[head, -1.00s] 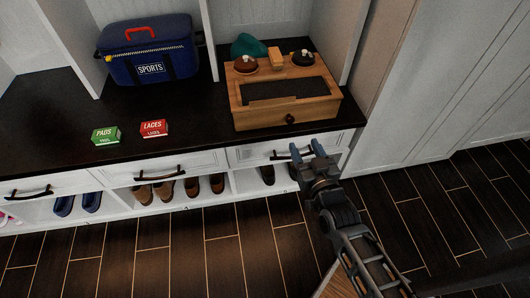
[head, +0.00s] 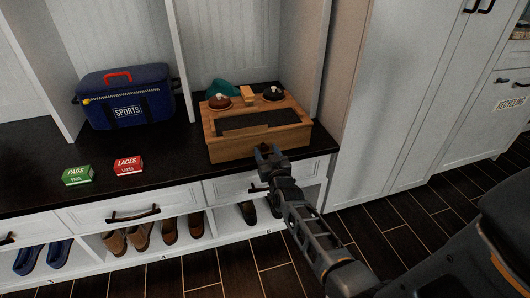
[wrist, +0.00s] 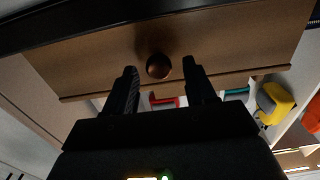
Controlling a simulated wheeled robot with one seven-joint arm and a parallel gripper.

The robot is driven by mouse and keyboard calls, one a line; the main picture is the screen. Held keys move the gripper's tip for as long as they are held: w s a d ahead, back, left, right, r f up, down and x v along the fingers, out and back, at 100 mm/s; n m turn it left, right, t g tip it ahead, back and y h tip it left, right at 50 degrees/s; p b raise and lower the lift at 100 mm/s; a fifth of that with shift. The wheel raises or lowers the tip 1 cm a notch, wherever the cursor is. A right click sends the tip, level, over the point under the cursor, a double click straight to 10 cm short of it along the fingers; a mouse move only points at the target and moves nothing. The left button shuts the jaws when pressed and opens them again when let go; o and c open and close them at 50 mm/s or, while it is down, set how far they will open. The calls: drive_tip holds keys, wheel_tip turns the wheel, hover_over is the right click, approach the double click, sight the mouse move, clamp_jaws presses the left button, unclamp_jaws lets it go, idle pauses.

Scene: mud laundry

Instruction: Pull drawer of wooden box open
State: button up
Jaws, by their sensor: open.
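The drawer looks closed. My gripper (head: 268,151) is at the front of the box, and in the head view it hides the knob. In the wrist view my gripper (wrist: 162,78) is open, with one finger on each side of the knob; whether they touch it I cannot tell.
A blue sports bag (head: 127,98) stands to the left on the bench top (head: 40,180). A green box (head: 77,176) and a red box (head: 128,165) lie in front of it. White bench drawers and a shoe shelf are below; a white cabinet (head: 400,100) stands right.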

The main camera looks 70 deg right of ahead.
drive_tip(key=shift+w+d, duration=0.4)
drive_tip(key=shift+d, duration=0.15)
drive_tip(key=shift+c, duration=0.5)
clamp_jaws()
